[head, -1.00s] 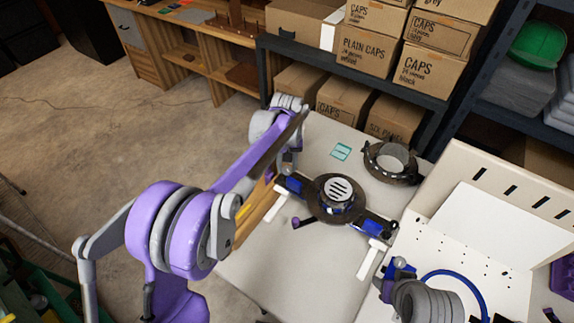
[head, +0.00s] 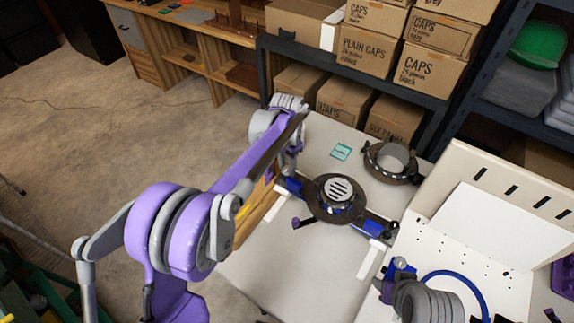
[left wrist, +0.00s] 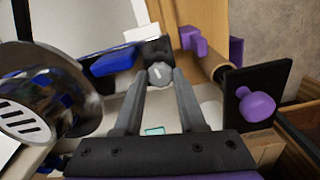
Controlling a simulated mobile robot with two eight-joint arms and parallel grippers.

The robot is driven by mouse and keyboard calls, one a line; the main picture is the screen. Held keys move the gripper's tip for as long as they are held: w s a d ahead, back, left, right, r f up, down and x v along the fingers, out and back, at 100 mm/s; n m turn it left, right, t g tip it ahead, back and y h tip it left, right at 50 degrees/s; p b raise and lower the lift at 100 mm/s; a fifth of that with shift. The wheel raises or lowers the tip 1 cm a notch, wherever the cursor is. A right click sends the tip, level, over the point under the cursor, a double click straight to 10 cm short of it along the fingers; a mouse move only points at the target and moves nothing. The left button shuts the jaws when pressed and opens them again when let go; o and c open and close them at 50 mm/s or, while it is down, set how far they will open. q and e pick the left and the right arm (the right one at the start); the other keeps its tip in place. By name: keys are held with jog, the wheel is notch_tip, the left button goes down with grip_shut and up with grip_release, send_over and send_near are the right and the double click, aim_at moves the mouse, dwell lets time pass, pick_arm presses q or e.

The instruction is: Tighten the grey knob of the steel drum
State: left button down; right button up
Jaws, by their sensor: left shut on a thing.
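The steel drum (head: 322,207) is a dark shiny round body with a pale slotted top, standing on the light table between blue end pieces. Its curved side and slotted face fill the left of the left wrist view (left wrist: 78,92). The grey knob (left wrist: 158,73) is small and round, in front of a dark block at the end of a blue piece. My left gripper (left wrist: 160,80) has its fingertips on either side of the knob, shut on it. In the head view my left arm hides the knob and the fingertips.
A second metal ring (head: 392,163) stands behind the drum, near a teal card (head: 341,152). A cream pegboard (head: 455,240) stands to the right. Cardboard boxes (head: 368,52) fill the shelf behind. A dark plate with a purple knob (left wrist: 256,104) is right of my fingers.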

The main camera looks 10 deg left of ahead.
aim_at(287, 169)
pick_arm(q)
jog(key=shift+m, duration=0.6)
jog(key=shift+c, duration=2.4)
grip_release()
notch_tip(287, 169, up, 11)
jog(key=p, duration=0.1)
jog(key=shift+f, duration=0.1)
jog(key=shift+s, duration=0.1)
